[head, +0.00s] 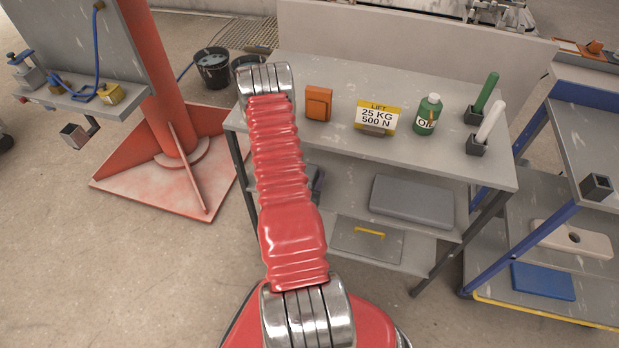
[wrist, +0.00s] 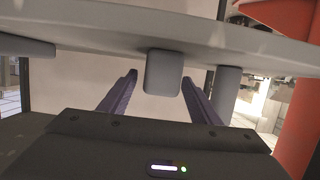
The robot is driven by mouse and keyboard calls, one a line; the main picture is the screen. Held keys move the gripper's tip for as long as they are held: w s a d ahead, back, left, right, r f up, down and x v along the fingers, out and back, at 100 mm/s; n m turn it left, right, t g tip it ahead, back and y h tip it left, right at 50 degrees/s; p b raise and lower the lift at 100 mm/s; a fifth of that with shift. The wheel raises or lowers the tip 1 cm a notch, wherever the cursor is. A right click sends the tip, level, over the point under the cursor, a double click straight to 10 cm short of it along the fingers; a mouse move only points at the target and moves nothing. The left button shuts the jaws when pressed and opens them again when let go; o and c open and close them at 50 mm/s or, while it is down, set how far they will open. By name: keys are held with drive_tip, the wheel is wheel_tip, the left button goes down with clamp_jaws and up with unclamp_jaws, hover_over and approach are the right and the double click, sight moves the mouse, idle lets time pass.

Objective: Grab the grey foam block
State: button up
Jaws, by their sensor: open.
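In the head view a flat grey slab (head: 410,202), which looks like the grey foam block, lies on the lower shelf under the grey workbench. My gripper (wrist: 160,75) is open in the wrist view, its two dark purple fingers spread apart. A small rounded grey block face (wrist: 163,72) shows between and beyond the fingertips, against a grey surface; I cannot tell for certain that it is the same slab. Neither finger visibly grips it. In the head view my red arm hides most of my gripper.
The bench top (head: 440,160) holds an orange box (head: 318,103), a lift sign (head: 376,117), a green bottle (head: 427,114) and two upright handles. A panel with a yellow handle (head: 369,233) is below. A red column (head: 158,80) stands left. A blue-legged rack (head: 545,222) stands right.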

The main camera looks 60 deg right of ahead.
sight(313, 168)
drive_tip(key=shift+x, duration=2.35)
drive_tip(key=shift+r, duration=0.15)
drive_tip(key=shift+c, duration=0.4)
drive_tip(key=c, duration=1)
